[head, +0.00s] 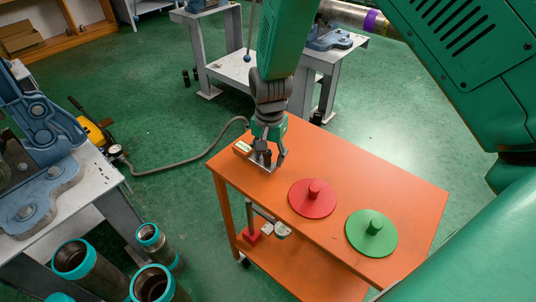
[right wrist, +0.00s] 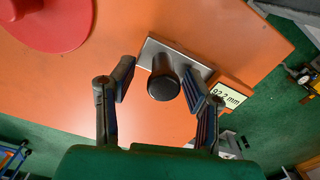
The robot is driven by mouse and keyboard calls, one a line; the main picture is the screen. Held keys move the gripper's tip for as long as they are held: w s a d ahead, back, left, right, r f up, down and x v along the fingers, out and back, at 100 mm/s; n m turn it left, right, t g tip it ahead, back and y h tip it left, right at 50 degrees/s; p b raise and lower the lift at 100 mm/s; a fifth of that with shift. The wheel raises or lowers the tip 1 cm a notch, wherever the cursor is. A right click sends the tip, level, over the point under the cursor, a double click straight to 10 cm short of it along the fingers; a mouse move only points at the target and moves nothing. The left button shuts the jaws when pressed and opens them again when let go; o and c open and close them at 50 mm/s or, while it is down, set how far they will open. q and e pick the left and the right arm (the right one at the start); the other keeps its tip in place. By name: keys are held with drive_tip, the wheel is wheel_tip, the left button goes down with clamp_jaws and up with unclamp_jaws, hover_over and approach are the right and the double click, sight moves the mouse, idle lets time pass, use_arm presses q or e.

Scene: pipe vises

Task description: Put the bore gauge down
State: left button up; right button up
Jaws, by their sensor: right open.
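The bore gauge (head: 243,148) is at the far left end of the orange cart top (head: 420,200), where it appears to lie flat. In the right wrist view it is a grey metal bar with a dark round knob (right wrist: 163,84) and a pale display reading 92.2 mm (right wrist: 229,94). My right gripper (head: 267,162) points down over it. Its two fingers stand apart on either side of the knob, with visible gaps in the right wrist view (right wrist: 157,80). In the head view the fingers hide part of the gauge. My left gripper is not in view.
A red disc with a knob (head: 313,199) and a green disc with a knob (head: 371,234) lie on the cart top, right of the gauge. Teal-rimmed pipes (head: 90,268) stand at the lower left, near a bench with a blue vise (head: 40,195). A hose (head: 190,165) crosses the floor.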

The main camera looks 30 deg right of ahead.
wheel_tip(320, 180, up, 12)
drive_tip(key=p, duration=0.1)
drive_tip(key=shift+r, duration=0.1)
idle(0.6)
